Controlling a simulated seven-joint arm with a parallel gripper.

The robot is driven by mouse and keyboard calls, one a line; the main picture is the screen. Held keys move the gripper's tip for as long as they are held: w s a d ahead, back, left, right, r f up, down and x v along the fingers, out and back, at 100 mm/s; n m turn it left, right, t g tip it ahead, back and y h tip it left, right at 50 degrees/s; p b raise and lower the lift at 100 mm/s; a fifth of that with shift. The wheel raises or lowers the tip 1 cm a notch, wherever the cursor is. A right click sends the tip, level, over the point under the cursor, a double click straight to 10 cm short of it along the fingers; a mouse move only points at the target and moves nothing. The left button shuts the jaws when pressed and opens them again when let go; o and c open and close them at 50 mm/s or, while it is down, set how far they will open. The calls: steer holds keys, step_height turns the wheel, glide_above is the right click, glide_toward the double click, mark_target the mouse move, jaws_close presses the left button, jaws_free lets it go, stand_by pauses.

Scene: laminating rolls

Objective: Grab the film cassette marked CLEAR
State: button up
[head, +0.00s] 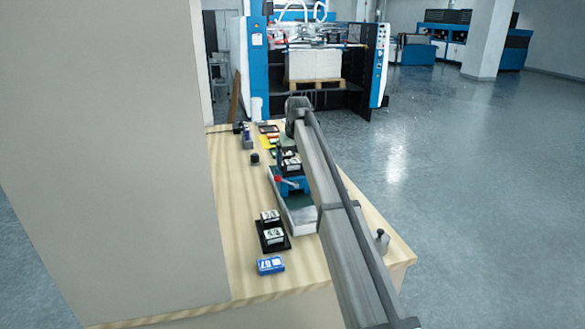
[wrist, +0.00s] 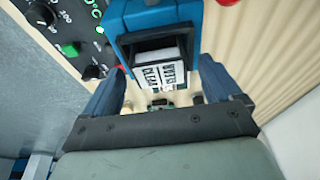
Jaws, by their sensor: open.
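In the wrist view, a film cassette (wrist: 163,78) with a white label, on which CLEAR is readable, sits in a dark slot at the front of a blue device (wrist: 150,17). Another printed line on the label is hard to read. My gripper (wrist: 163,68) is open, with one finger left and one right of the cassette; I cannot tell whether they touch it. In the head view, a black and white cassette (head: 291,164) shows by the blue device (head: 289,186), beside my arm. My fingers are hidden there.
A black holder with white-labelled cassettes (head: 272,234) and a blue box (head: 270,265) are near the table's front. A metal weight (head: 381,239) stands at the right edge. A control panel with knobs (wrist: 70,35) is upper left in the wrist view. A tall beige panel (head: 110,150) borders the table's left.

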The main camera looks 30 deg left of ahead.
steer(key=c, duration=1.2)
